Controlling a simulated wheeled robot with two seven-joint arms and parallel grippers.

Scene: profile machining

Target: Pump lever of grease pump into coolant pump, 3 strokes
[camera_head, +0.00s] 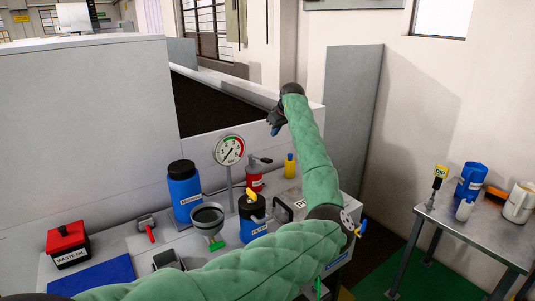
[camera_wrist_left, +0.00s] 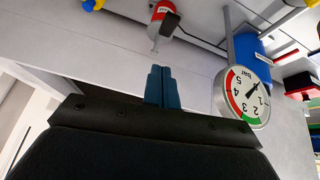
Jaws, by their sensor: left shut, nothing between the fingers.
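A small red can (camera_head: 254,180) with a grey lever or spout (camera_head: 260,160) on top stands on the grey bench, right of the pressure gauge; it looks like the grease pump. In the left wrist view the red can (camera_wrist_left: 162,14) appears at the top, upside down, its thin grey part toward my fingers. My left gripper (camera_head: 274,130) is raised beyond and above the can, near the grey wall. Its blue fingertips (camera_wrist_left: 161,68) are together and empty, apart from the can. No coolant pump can be identified for certain. My right gripper is out of view.
A round gauge (camera_head: 229,150) on a post stands near the can. A blue container (camera_head: 185,192), a funnel (camera_head: 207,217), a yellow-topped blue filter container (camera_head: 252,213) and a yellow bottle (camera_head: 290,166) crowd the bench. A red waste-oil box (camera_head: 68,245) sits left. A side table (camera_head: 470,225) stands right.

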